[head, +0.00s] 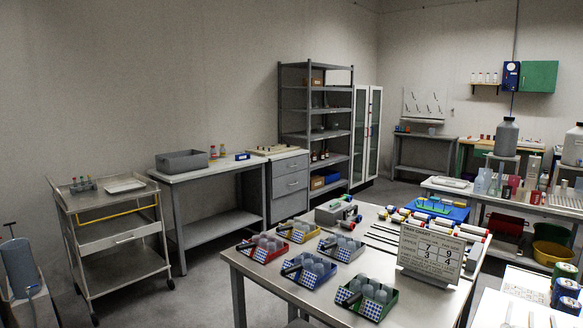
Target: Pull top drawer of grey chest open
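The grey chest (287,190) of drawers stands against the back wall, between a long work table and a tall shelf unit. Its top drawer (290,166) looks shut, with its front flush with the chest. Other drawer fronts lie below it. A flat tray-like item (273,149) rests on the chest's top. Neither of my grippers is in view.
A steel trolley (110,245) and a work table (205,175) with a grey bin (182,160) stand left of the chest. A large table (275,280) with coloured trays and a number sign (430,254) fills the foreground. Bare floor (200,275) lies between.

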